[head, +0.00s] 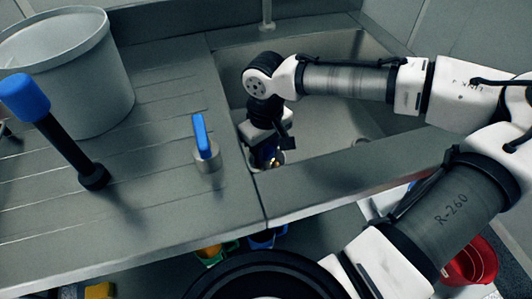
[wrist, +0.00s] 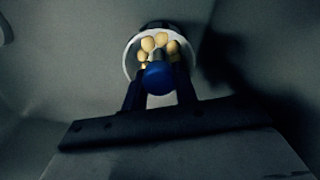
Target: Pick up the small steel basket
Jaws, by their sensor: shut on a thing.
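The small steel basket (wrist: 130,62) shows in the wrist view as a round, pale-rimmed cup with several yellowish rounded pieces inside. Its blue handle (wrist: 159,77) is end-on between the two fingers of my gripper (wrist: 159,85), which is shut on it. In the head view my gripper (head: 266,148) points down at the left side of the sink. The basket's rim (head: 280,158) shows just below the fingers, with a bit of yellow inside. The arm and fingers hide much of it, and I cannot tell whether its base touches anything.
A steel cylinder with an upright blue handle (head: 206,155) stands on the ribbed drainboard (head: 150,190) left of the sink (head: 335,135). A black stand with a blue top (head: 60,135) and a large grey bucket (head: 75,85) are farther left. A red bucket (head: 478,262) is low at right.

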